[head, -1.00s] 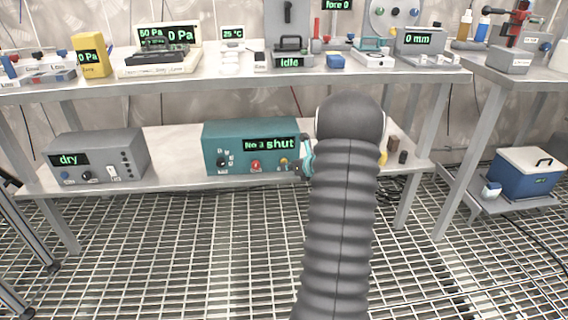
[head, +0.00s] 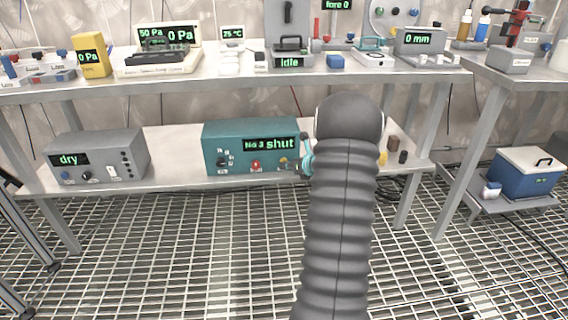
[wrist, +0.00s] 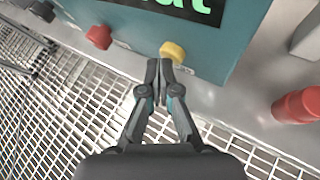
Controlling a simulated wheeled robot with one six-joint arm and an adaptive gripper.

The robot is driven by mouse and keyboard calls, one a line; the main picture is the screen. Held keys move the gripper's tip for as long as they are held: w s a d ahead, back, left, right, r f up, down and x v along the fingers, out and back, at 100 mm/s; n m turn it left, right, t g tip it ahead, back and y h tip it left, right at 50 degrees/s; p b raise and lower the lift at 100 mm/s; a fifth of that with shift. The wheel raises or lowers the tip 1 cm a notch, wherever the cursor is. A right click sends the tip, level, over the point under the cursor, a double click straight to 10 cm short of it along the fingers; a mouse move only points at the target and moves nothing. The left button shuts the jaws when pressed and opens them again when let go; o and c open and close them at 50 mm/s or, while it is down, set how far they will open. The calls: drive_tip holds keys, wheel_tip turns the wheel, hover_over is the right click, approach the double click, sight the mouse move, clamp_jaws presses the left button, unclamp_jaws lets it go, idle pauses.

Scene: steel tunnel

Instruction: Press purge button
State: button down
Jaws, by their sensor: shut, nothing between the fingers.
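The teal box (head: 222,138) on the lower shelf has a green display reading "No 3 shut". Its front carries a dark dial (head: 222,162), a red button (head: 256,165) and a yellow button (head: 283,161). I cannot read the labels, so I cannot tell which is named purge. In the wrist view the yellow button (wrist: 173,51) is just beyond the fingertips, with the red button (wrist: 98,37) to the left. My gripper (wrist: 158,66) is shut and empty, its tips close to the yellow button. I cannot tell whether they touch it. My arm hides the box's right side in the head view.
A grey box (head: 98,155) reading "dry" stands left on the same lower shelf (head: 180,178). A red cylinder (wrist: 298,105) is right of the box in the wrist view. The upper table (head: 200,82) overhangs with several instruments. Grating floor lies open in front.

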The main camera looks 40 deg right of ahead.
drive_tip(key=shift+s+a+b, duration=0.3)
drive_tip(key=shift+s+a, duration=0.1)
drive_tip(key=shift+s, duration=0.25)
drive_tip(key=s+a, duration=0.1)
drive_tip(key=s+b, duration=0.1)
drive_tip(key=s, duration=0.1)
drive_tip(key=s+a, duration=0.1)
drive_tip(key=shift+s+a+b, duration=0.15)
drive_tip(key=shift+a+b, duration=0.15)
drive_tip(key=shift+b, duration=0.05)
idle(0.9)
